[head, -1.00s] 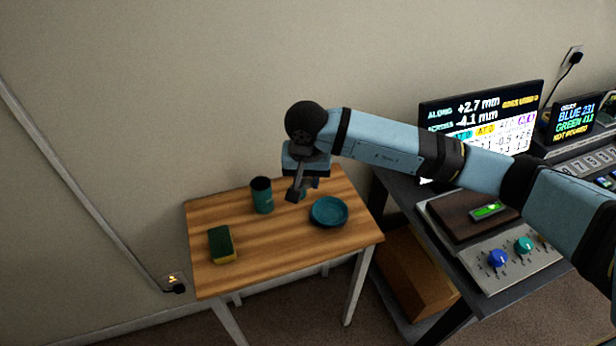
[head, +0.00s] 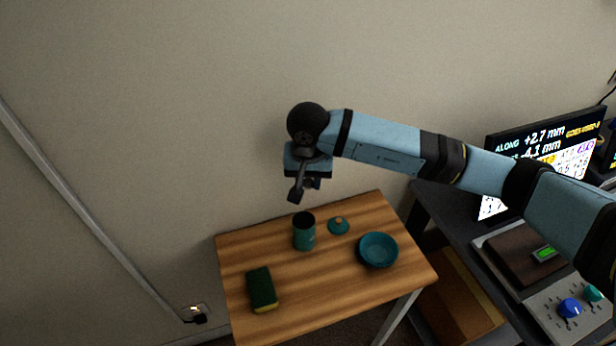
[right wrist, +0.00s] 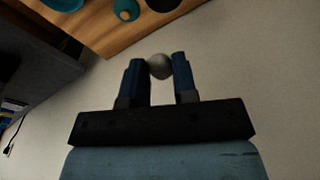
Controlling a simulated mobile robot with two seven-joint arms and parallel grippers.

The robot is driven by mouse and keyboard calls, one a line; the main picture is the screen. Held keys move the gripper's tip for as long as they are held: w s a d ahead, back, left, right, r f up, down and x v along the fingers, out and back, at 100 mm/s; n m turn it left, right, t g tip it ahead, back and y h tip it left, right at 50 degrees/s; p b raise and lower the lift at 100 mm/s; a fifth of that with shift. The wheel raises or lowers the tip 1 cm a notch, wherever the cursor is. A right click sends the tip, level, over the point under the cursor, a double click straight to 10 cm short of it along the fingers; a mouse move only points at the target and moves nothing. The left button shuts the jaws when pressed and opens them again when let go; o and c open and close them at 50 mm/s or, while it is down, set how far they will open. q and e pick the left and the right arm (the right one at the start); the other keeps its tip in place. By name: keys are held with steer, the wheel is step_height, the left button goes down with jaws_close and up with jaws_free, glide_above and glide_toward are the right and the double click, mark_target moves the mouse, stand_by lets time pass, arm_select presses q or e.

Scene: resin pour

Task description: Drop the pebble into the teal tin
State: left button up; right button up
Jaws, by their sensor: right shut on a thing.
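The teal tin (head: 304,236) stands upright and open on the small wooden table, its dark mouth facing up. Its dark opening also shows at the top edge of the right wrist view (right wrist: 160,4). My right gripper (head: 299,194) is in the air, appearing just above the tin in the head view. In the right wrist view its fingers are shut on the pebble (right wrist: 159,66), a grey rounded stone, which is held at the fingertips. The pebble cannot be made out in the head view. My left gripper is not in view.
On the wooden table (head: 335,290) are a teal lid with a knob (head: 338,226) right of the tin, a teal dish (head: 378,250) further right, and a green-yellow sponge (head: 262,288) front left. A dark desk with a monitor (head: 540,150) stands at right.

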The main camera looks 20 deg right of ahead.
step_height(320, 180, down, 5)
steer(key=shift+s+r+b, duration=0.1)
steer(key=shift+r+b, duration=0.05)
steer(key=shift+b, duration=0.5)
steer(key=shift+f, duration=0.45)
steer(key=o, duration=1)
steer(key=shift+r, duration=0.1)
step_height(320, 180, up, 14)
steer(key=b, duration=0.1)
glide_above(309, 189)
steer(key=shift+s+a+f, duration=0.1)
steer(key=shift+s+f, duration=0.05)
steer(key=shift+f, duration=0.05)
